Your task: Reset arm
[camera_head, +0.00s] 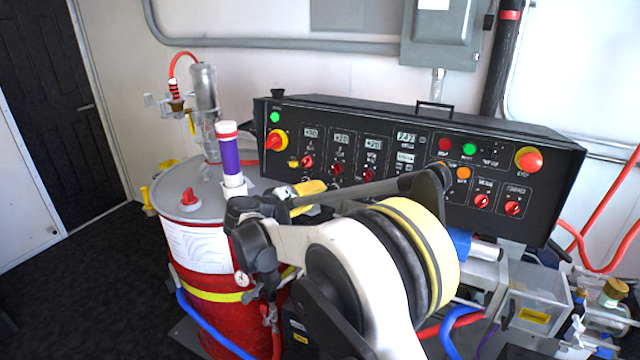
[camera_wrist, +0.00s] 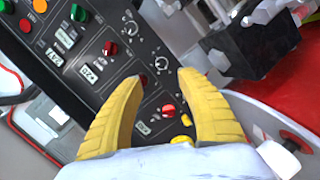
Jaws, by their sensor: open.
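My gripper (camera_wrist: 158,80) shows in the wrist view as two yellow ridged fingers, spread apart with nothing between them. In the head view its yellow part (camera_head: 310,190) is partly hidden by my arm, in front of the lower left of the black control panel (camera_head: 400,125). In the wrist view the panel (camera_wrist: 85,55) lies beyond the fingers, with knobs and small displays. I cannot tell the exact gap between fingertips and panel. My arm is bent, its white and black links filling the lower middle of the head view.
A red drum (camera_head: 205,260) with a grey lid and a purple-banded tube (camera_head: 230,155) stands close left of my arm. A grey wall box (camera_head: 440,35) hangs above the panel. Dark floor (camera_head: 90,280) at left is clear.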

